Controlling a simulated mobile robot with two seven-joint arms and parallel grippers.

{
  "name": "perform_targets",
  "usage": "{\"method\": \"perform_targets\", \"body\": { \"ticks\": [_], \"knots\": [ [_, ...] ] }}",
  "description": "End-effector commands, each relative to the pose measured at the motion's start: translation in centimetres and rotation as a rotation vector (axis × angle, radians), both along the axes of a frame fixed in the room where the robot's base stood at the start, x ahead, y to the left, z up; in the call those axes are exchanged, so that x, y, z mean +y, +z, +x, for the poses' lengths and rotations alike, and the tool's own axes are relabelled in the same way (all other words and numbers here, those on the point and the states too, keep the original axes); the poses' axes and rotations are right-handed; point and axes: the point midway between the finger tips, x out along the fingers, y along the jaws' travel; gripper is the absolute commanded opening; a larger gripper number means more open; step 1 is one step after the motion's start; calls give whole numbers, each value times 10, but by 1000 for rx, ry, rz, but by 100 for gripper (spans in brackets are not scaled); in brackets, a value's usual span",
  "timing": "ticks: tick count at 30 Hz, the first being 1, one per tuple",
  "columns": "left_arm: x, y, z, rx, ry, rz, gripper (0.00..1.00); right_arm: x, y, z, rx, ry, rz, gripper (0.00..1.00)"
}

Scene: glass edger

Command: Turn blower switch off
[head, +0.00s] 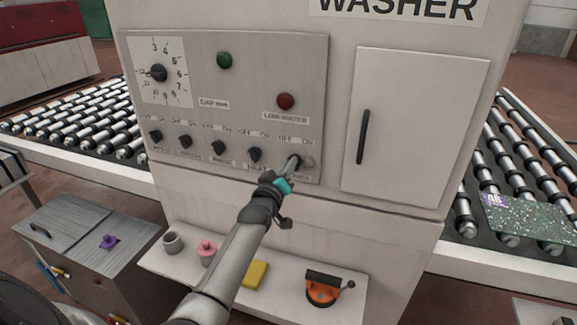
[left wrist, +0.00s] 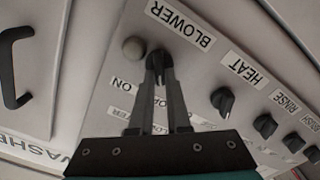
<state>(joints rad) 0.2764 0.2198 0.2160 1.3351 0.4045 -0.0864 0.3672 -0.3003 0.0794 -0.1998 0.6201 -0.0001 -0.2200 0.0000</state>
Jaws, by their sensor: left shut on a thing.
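The blower switch (left wrist: 158,60) is a small black rotary knob on the grey control panel (head: 262,75) of the washer. In the left wrist view it sits beside its BLOWER label (left wrist: 180,24), with an ON label (left wrist: 121,83) nearby. My left gripper (head: 292,167) is at the panel's lower right corner. In the left wrist view its two fingers (left wrist: 160,85) are shut on the switch, one on each side. They partly cover the switch and the lettering by it, so I cannot tell which way its pointer faces. My right gripper is not in view.
The heat switch (head: 255,154) and several similar knobs line up left of the blower switch. A round grey button (left wrist: 133,49) is close beside the fingers. A shelf (head: 185,266) with small items juts out below. A cabinet door with a black handle (head: 363,137) is to the right.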

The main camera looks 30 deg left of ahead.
Motion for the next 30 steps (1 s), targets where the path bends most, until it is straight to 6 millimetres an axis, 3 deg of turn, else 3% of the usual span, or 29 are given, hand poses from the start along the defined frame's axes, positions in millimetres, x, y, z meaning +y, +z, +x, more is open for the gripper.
{"method": "perform_targets", "body": {
  "ticks": [9, 10, 17, 30],
  "knots": [
    [0, -1, 0, 1, 0, -6, 0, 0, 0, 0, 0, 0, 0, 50],
    [0, -1, 0, 1, 0, -6, 18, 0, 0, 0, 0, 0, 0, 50],
    [0, -1, 0, 0, -1, -4, 44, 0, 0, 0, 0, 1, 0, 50],
    [-3, -1, -9, 1, -1, -4, 45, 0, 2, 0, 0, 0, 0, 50]
  ]
}}
